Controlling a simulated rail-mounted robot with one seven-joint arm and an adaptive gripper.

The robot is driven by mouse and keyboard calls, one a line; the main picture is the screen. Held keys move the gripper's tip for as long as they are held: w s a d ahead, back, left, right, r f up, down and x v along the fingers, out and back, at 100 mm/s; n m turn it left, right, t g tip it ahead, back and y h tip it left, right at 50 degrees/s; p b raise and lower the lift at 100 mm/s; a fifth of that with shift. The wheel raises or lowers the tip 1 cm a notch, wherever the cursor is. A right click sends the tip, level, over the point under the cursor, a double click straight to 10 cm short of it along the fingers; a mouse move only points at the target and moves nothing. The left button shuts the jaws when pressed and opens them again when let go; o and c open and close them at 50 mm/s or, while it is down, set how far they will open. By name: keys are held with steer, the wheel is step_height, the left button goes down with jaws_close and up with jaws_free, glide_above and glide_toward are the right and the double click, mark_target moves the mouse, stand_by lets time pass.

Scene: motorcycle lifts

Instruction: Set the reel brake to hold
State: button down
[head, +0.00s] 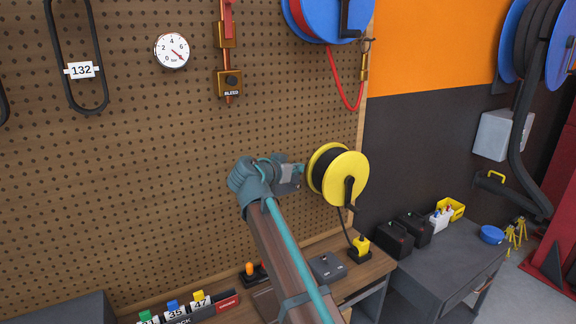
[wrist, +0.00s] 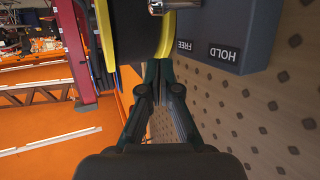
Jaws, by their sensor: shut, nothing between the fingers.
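The yellow cable reel (head: 347,182) with black cable hangs on the pegboard in the head view. Its yellow rim (wrist: 106,40) also shows in the wrist view. A dark grey brake housing (wrist: 240,30) with FREE and HOLD labels is on the right of the reel in the wrist view. A shiny metal part (wrist: 172,6), probably the brake lever, is cut off by the top edge, nearer the FREE side. My gripper (wrist: 158,68) is shut and empty, its tips just below the housing's FREE corner in the picture. In the head view my wrist hides much of the housing.
A pegboard (head: 120,190) lies close behind my arm. Below is a wooden bench (head: 375,268) with a grey box (head: 326,267) and a yellow plug (head: 361,246). A blue reel (head: 325,18) with a red hose (head: 347,100) hangs above.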

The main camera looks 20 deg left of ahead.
mark_target(297, 185)
steer(key=f+p, duration=0.1)
steer(key=w+f+p, duration=0.1)
steer(key=f, duration=0.1)
steer(key=shift+d, duration=0.15)
steer(key=shift+s+f, duration=0.35)
steer(key=shift+f, duration=0.2)
steer(key=shift+f+h+b, duration=0.1)
steer(key=shift+h+b, duration=0.2)
steer(key=shift+b, duration=0.1)
